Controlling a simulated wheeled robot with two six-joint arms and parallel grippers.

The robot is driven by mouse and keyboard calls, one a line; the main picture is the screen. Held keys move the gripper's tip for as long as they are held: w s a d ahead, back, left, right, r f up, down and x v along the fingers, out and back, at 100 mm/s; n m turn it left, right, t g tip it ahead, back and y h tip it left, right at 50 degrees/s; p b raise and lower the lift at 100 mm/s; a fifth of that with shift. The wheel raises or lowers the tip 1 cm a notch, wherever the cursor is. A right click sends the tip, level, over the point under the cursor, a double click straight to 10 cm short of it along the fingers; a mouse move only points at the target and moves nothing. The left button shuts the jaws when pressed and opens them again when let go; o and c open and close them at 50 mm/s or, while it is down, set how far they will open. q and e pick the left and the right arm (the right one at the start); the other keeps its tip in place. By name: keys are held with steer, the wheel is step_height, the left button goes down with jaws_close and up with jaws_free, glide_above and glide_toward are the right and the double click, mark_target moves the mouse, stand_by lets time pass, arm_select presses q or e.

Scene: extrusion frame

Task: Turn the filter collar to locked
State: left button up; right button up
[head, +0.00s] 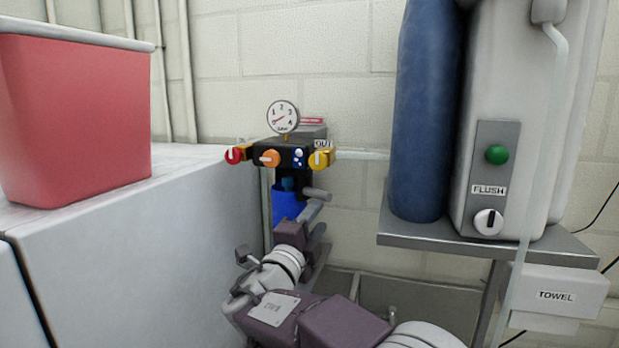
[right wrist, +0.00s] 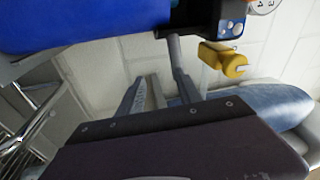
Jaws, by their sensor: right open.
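A blue filter bowl (head: 284,203) hangs under a black valve block (head: 286,153) in the head view. The dark part where bowl and block meet is partly hidden, and I cannot clearly make out the collar or its mark. My right gripper (head: 313,204) is open and empty, just right of the bowl and below the block. In the right wrist view the blue bowl (right wrist: 85,22) lies across the top left, beyond the open fingers (right wrist: 156,68). I cannot tell whether a finger touches it. My left gripper is out of view.
The block carries a gauge (head: 283,117), a red knob (head: 233,155), an orange knob (head: 269,158) and a yellow knob (head: 318,160). A red bin (head: 75,115) stands on the left cabinet. A blue cylinder (head: 428,110) stands on a shelf (head: 400,232) at right.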

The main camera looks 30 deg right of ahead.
mark_target(318, 197)
steer(key=r, duration=0.3)
steer(key=shift+a+t+p, duration=0.3)
steer(key=shift+t+p, duration=0.1)
steer(key=shift+w+a, duration=0.2)
steer(key=shift+a, duration=0.2)
arm_select(q)
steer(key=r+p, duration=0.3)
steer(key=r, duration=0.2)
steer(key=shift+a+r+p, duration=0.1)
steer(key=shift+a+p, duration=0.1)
steer(key=shift+p, duration=0.1)
arm_select(e)
steer(key=x, duration=0.9)
steer(key=shift+f, duration=0.15)
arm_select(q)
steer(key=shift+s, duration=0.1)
arm_select(e)
steer(key=shift+a, duration=0.1)
steer(key=shift+c, duration=0.2)
jaws_close()
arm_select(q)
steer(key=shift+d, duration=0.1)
